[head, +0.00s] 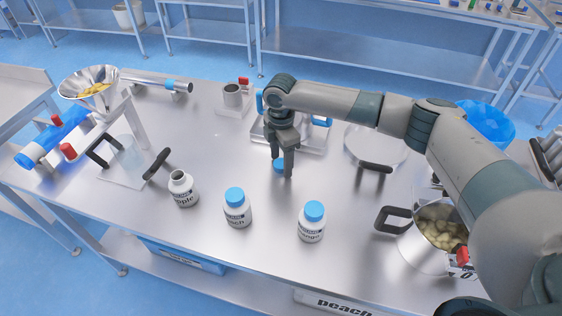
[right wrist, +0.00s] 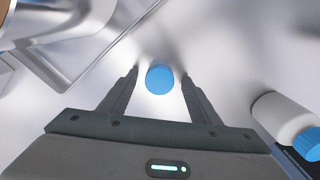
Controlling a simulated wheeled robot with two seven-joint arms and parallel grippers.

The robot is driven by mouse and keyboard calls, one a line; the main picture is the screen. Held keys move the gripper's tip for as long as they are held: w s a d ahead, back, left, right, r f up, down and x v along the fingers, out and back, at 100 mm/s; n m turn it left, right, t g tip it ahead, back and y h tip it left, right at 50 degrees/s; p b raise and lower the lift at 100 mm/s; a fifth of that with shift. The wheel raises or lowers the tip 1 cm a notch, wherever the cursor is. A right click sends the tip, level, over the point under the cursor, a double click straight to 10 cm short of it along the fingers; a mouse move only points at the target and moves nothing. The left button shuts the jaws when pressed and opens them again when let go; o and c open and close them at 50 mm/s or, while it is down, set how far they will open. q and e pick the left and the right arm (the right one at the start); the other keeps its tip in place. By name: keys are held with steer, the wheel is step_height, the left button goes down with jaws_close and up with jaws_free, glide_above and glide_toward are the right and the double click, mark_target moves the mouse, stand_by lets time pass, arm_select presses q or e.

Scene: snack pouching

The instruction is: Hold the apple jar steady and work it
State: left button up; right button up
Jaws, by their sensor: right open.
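The apple jar (head: 183,190) stands upright and open-topped on the steel table, a white jar with a dark label and no lid on it. A loose blue lid (right wrist: 159,79) lies on the table; in the head view the lid (head: 279,166) is partly hidden by my right gripper. My right gripper (head: 283,172) points down over the lid, right of the apple jar. In the right wrist view its open fingers (right wrist: 160,85) have the lid between their tips, with gaps on both sides. I cannot tell their height above the table. My left gripper is not in view.
The peach jar (head: 238,212) and another blue-capped jar (head: 312,227) stand near the front edge. A pot of pale chunks (head: 438,238) is at right, a funnel (head: 90,85) at left. A metal tray (head: 295,138) lies behind my gripper. The front middle has bare table.

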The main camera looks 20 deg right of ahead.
steer(key=shift+f, duration=0.1)
steer(key=shift+c, duration=0.6)
steer(key=c, duration=0.9)
steer(key=shift+c, duration=0.2)
steer(key=shift+w+r+b, duration=0.1)
steer(key=shift+r+b, duration=0.3)
steer(key=shift+r, duration=0.15)
steer(key=r, duration=0.1)
steer(key=r+b, duration=0.1)
steer(key=r, duration=0.1)
steer(key=shift+s+d+r, duration=0.1)
steer(key=shift+s+d, duration=0.1)
steer(key=shift+s, duration=0.05)
steer(key=s+d+r+b, duration=0.3)
steer(key=s+d+r, duration=0.3)
steer(key=s+d, duration=0.1)
steer(key=shift+s+r, duration=0.4)
steer(key=shift+s, duration=0.45)
